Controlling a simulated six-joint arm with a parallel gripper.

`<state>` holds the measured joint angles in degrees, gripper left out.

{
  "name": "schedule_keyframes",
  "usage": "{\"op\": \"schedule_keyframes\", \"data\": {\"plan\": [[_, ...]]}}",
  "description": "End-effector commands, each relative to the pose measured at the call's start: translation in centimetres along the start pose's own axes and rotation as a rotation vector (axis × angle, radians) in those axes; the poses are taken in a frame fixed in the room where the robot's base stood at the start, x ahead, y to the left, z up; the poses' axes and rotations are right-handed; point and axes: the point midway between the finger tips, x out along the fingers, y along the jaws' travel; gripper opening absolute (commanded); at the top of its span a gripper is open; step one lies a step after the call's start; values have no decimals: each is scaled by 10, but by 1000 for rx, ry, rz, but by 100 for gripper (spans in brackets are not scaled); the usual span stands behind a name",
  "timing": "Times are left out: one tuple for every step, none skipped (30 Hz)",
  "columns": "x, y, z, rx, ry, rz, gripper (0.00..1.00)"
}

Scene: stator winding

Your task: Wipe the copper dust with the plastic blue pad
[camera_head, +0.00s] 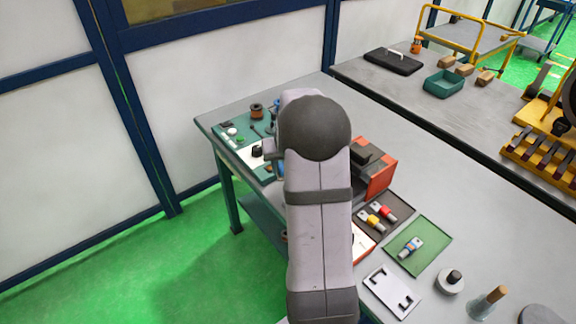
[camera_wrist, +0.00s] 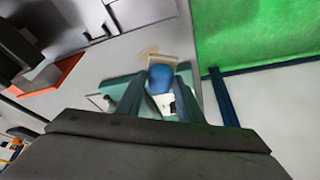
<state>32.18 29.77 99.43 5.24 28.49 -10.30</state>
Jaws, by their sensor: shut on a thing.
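The blue pad (camera_wrist: 161,77) is a rounded blue piece between the two dark teal fingers of my gripper (camera_wrist: 158,98) in the wrist view. My gripper is shut on it. Below the pad is a pale, box-like piece over a teal mat (camera_wrist: 112,90). A faint tan patch (camera_wrist: 149,53), which looks like the copper dust, lies on the grey bench just beyond the pad. I cannot tell whether the pad touches the bench. In the head view my arm hides most of my gripper, the pad and the dust.
In the head view, the teal mat (camera_head: 232,131) holds small parts and a copper-coloured spool (camera_head: 257,111). An orange-and-black box (camera_head: 374,170) stands right of my arm. A dark tray (camera_head: 394,205), a green tray (camera_head: 428,238) and a white plate (camera_head: 391,292) lie nearer.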

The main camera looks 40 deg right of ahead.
Motion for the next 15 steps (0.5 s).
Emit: {"op": "schedule_keyframes", "data": {"plan": [[0, 1, -3, -36, 3, -16, 16], [1, 1, -4, -63, 0, -28, 16], [1, 1, -6, -100, 1, -43, 16], [1, 1, -8, -126, 1, -54, 16], [1, 1, -8, -154, 0, -65, 16], [1, 2, -10, -188, 1, -79, 16], [1, 2, -10, -214, 1, -90, 16], [1, 2, -11, -240, -1, -101, 16], [2, 2, -12, -272, 0, -114, 16], [2, 2, -12, -295, 0, -123, 16], [2, 3, -13, -315, 0, -132, 16], [2, 3, -13, -345, 0, -143, 16], [1, 3, -13, -363, 0, -151, 16], [2, 3, -14, -380, 0, -158, 16], [2, 3, -13, -402, -1, -167, 16]]}}
